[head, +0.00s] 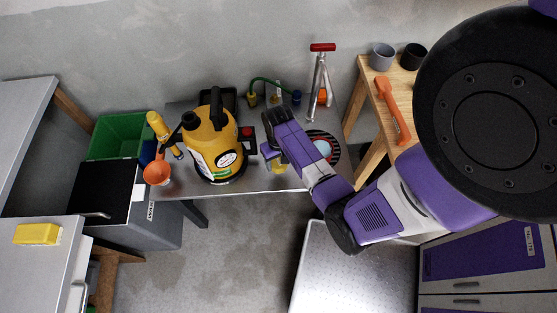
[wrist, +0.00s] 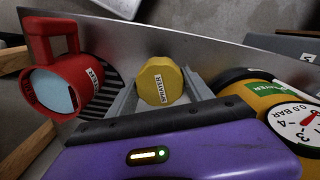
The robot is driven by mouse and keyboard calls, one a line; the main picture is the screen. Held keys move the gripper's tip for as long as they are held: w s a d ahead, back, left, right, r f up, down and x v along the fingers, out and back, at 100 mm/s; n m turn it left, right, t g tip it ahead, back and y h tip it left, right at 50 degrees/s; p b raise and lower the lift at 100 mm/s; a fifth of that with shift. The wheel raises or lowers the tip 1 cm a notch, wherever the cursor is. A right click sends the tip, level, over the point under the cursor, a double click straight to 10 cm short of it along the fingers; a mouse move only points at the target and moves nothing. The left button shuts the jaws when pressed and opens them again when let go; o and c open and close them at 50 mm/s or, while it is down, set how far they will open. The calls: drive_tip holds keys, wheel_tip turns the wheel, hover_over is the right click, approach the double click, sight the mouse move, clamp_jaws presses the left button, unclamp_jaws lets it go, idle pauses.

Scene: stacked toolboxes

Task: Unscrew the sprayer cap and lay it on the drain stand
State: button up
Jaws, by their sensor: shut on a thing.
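A yellow cap (wrist: 160,82) with a label shows in the wrist view between the grey fingers of my gripper (wrist: 161,92). My gripper is shut on it. In the head view my gripper (head: 273,154) is over the front of the bench, and some yellow (head: 279,168) shows just below it. What lies under the cap is hidden. The yellow sprayer (head: 208,143), with a black handle and a gauge, stands upright to the left of my gripper; its side also shows in the wrist view (wrist: 262,100). A round black ribbed stand (head: 333,155) is right of my gripper, partly hidden.
A red-handled pump (head: 322,75), a green hose (head: 268,80) and a yellow torch (head: 162,130) are on the bench.

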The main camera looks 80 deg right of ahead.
drive_tip(key=shift+f+b, duration=1.9)
drive_tip(key=shift+f, duration=1.25)
drive_tip(key=shift+f+b, duration=0.5)
drive_tip(key=shift+f, duration=0.15)
drive_tip(key=o, duration=1.4)
drive_tip(key=shift+o, duration=0.2)
drive_tip(key=shift+r, duration=0.1)
wheel_tip(320, 180, up, 8)
drive_tip(key=shift+f, duration=0.2)
